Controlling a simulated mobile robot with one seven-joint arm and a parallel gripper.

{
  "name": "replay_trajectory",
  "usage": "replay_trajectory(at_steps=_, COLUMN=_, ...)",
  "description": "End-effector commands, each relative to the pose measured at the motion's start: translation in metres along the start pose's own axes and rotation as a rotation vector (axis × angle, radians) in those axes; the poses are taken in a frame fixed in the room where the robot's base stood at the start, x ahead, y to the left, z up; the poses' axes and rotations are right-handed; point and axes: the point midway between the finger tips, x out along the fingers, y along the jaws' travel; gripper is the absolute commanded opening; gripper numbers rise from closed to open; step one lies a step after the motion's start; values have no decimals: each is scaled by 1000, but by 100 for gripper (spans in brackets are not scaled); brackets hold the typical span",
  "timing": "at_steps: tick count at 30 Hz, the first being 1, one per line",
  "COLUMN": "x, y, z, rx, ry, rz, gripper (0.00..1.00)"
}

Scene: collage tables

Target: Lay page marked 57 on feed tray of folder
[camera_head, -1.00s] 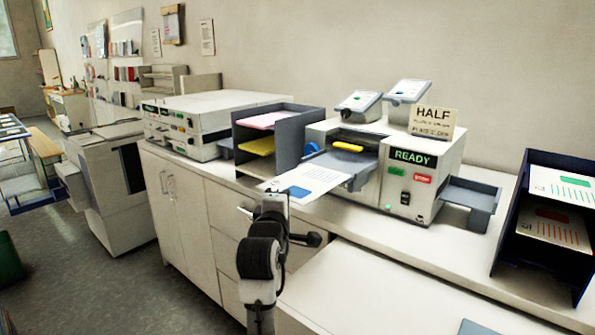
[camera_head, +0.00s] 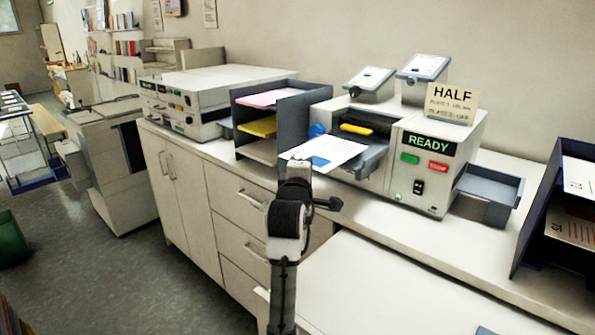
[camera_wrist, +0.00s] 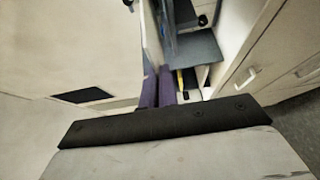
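The white page (camera_head: 338,150) has a blue block and faint print; no number is legible on it. It is over the grey feed tray (camera_head: 371,160) of the folder (camera_head: 455,110), with its near-left part projecting beyond the tray. I cannot tell whether it touches the tray. My gripper (camera_head: 298,163) is at the page's near-left edge and appears shut on it. In the wrist view the two dark purple fingers (camera_wrist: 157,88) are close together. A large pale surface with a dark rectangle fills the left there, probably the page.
A dark sorter (camera_head: 282,110) with pink and yellow sheets stands left of the folder. A grey output tray (camera_head: 490,188) is on its right, and a dark rack (camera_head: 545,225) with printed pages is farther right. A HALF sign (camera_head: 452,103) stands on top. White drawers (camera_head: 240,205) front the counter.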

Motion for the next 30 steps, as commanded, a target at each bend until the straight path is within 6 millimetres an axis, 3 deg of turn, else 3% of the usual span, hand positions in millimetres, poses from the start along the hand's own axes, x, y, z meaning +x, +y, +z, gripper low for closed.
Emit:
replay_trajectory(at_steps=18, x=60, y=-10, z=35, rx=1, ry=-1, rz=-1, gripper=0)
replay_trajectory(at_steps=30, x=63, y=-19, z=36, rx=0, ry=-1, rz=0, gripper=0)
